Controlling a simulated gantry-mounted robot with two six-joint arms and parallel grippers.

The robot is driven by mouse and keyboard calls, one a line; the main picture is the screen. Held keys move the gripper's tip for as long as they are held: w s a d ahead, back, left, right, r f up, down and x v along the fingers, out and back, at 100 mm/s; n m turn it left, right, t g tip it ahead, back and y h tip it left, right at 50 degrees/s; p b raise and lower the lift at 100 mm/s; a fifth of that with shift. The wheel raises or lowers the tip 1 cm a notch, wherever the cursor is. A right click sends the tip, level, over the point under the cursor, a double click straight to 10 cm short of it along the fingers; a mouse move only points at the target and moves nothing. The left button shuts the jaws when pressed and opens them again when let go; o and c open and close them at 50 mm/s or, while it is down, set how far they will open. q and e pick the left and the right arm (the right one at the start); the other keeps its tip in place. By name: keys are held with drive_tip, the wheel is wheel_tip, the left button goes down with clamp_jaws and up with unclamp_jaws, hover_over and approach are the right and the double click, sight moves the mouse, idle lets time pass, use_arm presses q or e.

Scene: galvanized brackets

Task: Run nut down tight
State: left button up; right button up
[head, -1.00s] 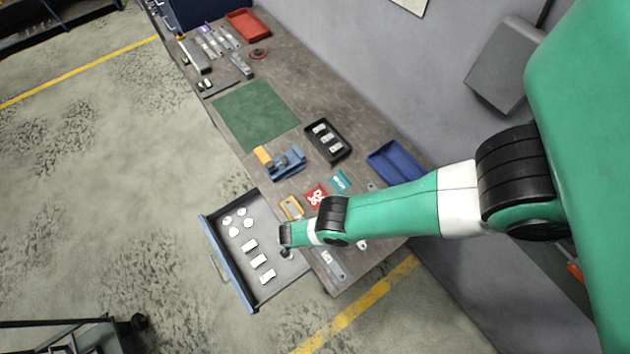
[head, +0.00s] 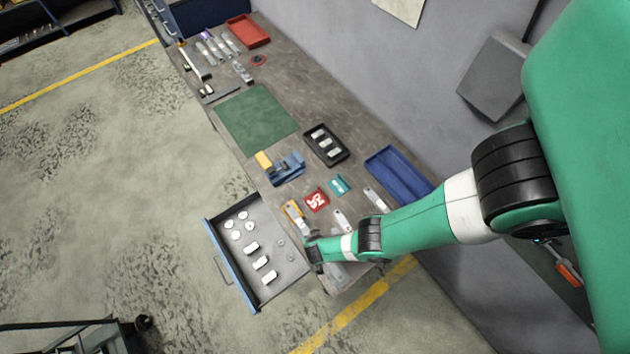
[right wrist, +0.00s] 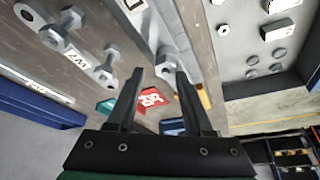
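My right gripper (right wrist: 160,72) is open in the right wrist view, its two dark fingers apart. A grey hex-headed part (right wrist: 166,63) shows between and beyond the fingertips; I cannot tell whether it is a nut or a bolt head, or whether the fingers touch it. In the head view my right gripper (head: 313,262) hangs over the bench's near end, beside the open drawer (head: 233,264). Small ring-like pieces (head: 281,243) lie in the drawer; one ring (right wrist: 223,29) also shows in the right wrist view. My left gripper is not in view.
The drawer holds white blocks (head: 251,247) and round discs (head: 235,236). A blue fixture (head: 288,168), black tray (head: 342,158), blue bin (head: 397,171), and red card (head: 316,200) sit on the bench. Large grey hex-ended parts (right wrist: 47,32) lie left in the right wrist view. The green mat (head: 255,118) is bare.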

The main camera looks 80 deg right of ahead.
drive_tip(key=shift+s+n, duration=0.1)
drive_tip(key=shift+n, duration=0.5)
drive_tip(key=n+t, duration=0.1)
drive_tip(key=n, duration=0.1)
drive_tip(key=n+t+y, duration=0.1)
drive_tip(key=n, duration=0.2)
drive_tip(key=shift+n+t+y, duration=0.35)
drive_tip(key=shift+n+y, duration=0.15)
drive_tip(key=shift+n, duration=1.05)
drive_tip(key=shift+n+t+y, duration=0.35)
drive_tip(key=shift+n+y, duration=0.15)
drive_tip(key=shift+n, duration=1.05)
clamp_jaws()
